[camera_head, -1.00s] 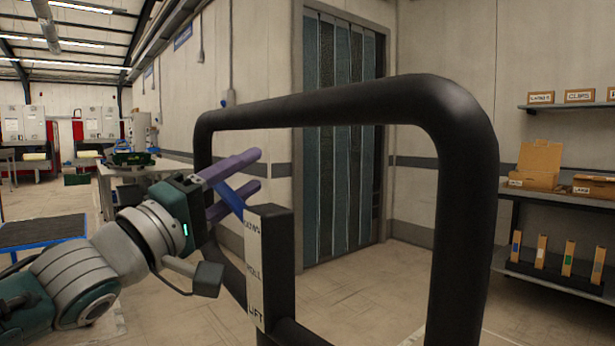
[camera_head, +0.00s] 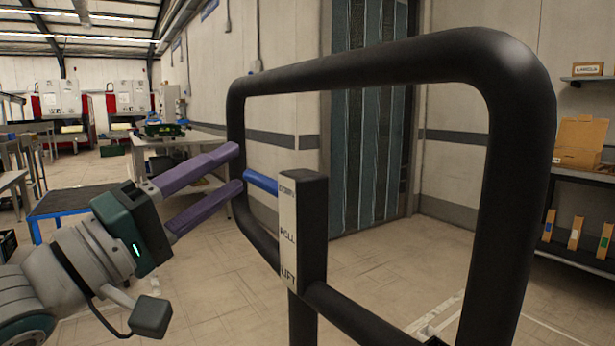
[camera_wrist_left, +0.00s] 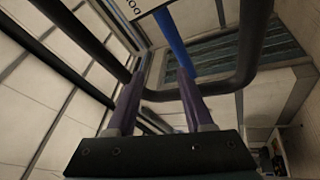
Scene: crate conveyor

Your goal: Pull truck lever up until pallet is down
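The blue truck lever (camera_head: 262,182) sticks out to the left from the top of a black post, level with the top word of the label plate (camera_head: 288,235), which seems to read DOWN, ROLL, LIFT. The black handle frame (camera_head: 390,70) loops around the post. My left gripper (camera_head: 239,168) is open, its two purple fingers apart and nothing gripped. Its tips lie just left of the lever's free end, close to it; contact is unclear. The left wrist view shows the lever (camera_wrist_left: 174,42) beyond the fingers, nearer the right one. The pallet and my right gripper are out of view.
A blue-edged table (camera_head: 75,200) stands at left, and a workbench (camera_head: 180,140) behind my gripper. A strip-curtain doorway (camera_head: 365,150) is behind the handle frame. Shelves with boxes (camera_head: 580,140) stand at right. Open floor lies between.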

